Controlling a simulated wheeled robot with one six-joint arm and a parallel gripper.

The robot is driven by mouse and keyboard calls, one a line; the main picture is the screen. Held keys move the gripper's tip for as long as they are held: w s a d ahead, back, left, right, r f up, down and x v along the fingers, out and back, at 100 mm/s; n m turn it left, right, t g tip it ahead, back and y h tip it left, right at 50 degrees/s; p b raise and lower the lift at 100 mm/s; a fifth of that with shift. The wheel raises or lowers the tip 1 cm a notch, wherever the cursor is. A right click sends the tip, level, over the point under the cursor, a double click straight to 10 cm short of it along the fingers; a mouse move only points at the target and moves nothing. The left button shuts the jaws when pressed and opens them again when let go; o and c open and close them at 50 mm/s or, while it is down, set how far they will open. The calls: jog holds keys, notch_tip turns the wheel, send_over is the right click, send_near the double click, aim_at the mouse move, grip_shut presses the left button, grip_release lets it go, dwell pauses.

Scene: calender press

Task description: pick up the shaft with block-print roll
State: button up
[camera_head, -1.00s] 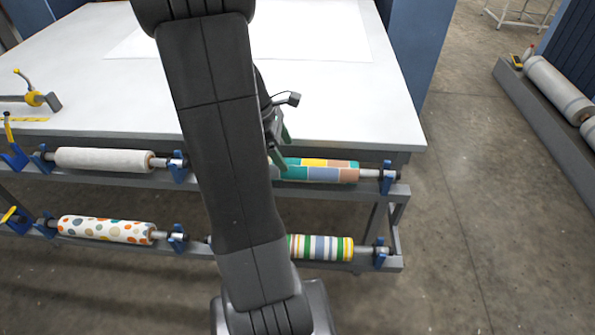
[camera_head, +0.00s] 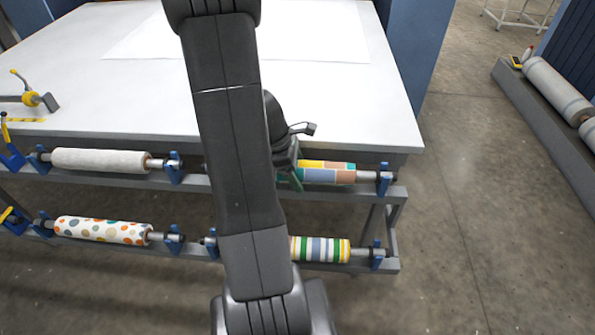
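The block-print roll (camera_head: 328,173), patterned in yellow, teal, orange and brown blocks, lies on its shaft on the upper rack at the right. The right end of its shaft (camera_head: 367,177) rests in a blue holder (camera_head: 384,179). Its left part is hidden behind my arm. My gripper (camera_head: 292,180) is at the left of the visible part of the roll, mostly hidden by my arm; a green finger shows against the roll. I cannot tell whether it is open or touching the roll.
A plain white roll (camera_head: 100,160) lies on the upper rack at the left. A dotted roll (camera_head: 103,230) and a striped roll (camera_head: 320,249) lie on the lower rack. The white table (camera_head: 340,100) stands behind. The floor (camera_head: 470,230) to the right is clear.

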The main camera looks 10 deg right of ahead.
jog(key=c, duration=1.2)
